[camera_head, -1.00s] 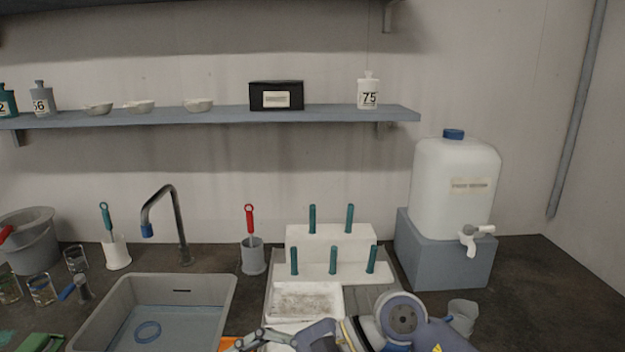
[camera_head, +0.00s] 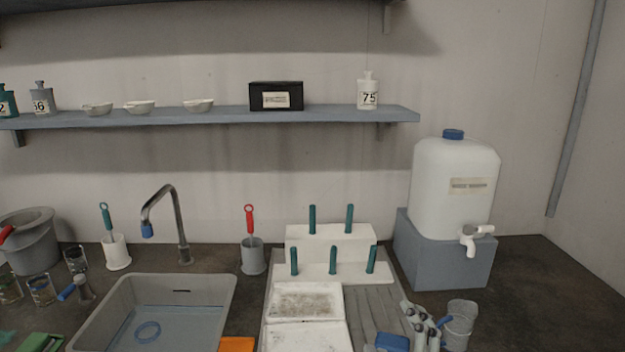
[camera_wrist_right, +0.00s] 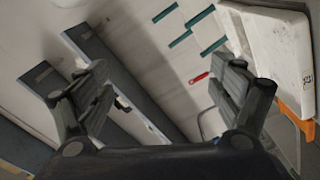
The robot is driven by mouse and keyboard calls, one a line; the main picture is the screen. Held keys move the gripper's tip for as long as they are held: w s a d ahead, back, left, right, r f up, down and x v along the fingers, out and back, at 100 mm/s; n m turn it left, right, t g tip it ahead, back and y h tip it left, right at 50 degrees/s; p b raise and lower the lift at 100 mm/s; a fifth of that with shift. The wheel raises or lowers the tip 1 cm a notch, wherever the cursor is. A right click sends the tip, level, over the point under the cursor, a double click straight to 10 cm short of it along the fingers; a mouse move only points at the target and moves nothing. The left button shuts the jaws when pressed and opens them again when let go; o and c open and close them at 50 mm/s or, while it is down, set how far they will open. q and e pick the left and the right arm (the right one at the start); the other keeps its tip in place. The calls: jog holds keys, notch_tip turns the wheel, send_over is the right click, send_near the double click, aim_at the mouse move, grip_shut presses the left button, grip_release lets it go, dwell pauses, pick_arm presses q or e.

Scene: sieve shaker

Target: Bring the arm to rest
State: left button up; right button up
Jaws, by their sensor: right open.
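My right gripper (camera_head: 424,326) is low at the right front of the counter in the head view, over the grooved drainboard and close to a grey cup (camera_head: 461,322). Whether it touches the cup cannot be told. In the right wrist view my gripper (camera_wrist_right: 165,88) has its two fingers spread wide with nothing between them. My left gripper is in neither view.
A white peg rack (camera_head: 330,248) and white trays (camera_head: 305,300) stand left of my gripper. A water canister (camera_head: 455,190) on a grey block (camera_head: 445,258) is behind it. The sink (camera_head: 230,300) is further left. The counter at far right is clear.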

jog(key=s+d+f+m+g+h, duration=0.1)
jog(key=s+d+f+m+g, duration=0.3)
jog(key=f, duration=0.4)
jog(key=s+d+f+m+g+h, duration=0.1)
jog(key=s+f+m+g, duration=0.25)
jog(key=s+f, duration=0.35)
jog(key=s+f+m+g, duration=0.4)
jog(key=s+f+g, duration=0.4)
jog(key=s, duration=0.8)
notch_tip(320, 180, down, 28)
jog(key=s+f, duration=0.1)
jog(key=s, duration=0.1)
jog(key=s+d+f+g, duration=0.1)
jog(key=s+d+f, duration=0.2)
jog(key=s+f, duration=1.1)
jog(key=shift+s+d+f+n, duration=0.2)
jog(key=shift+s+d+n, duration=0.2)
jog(key=shift+s, duration=0.55)
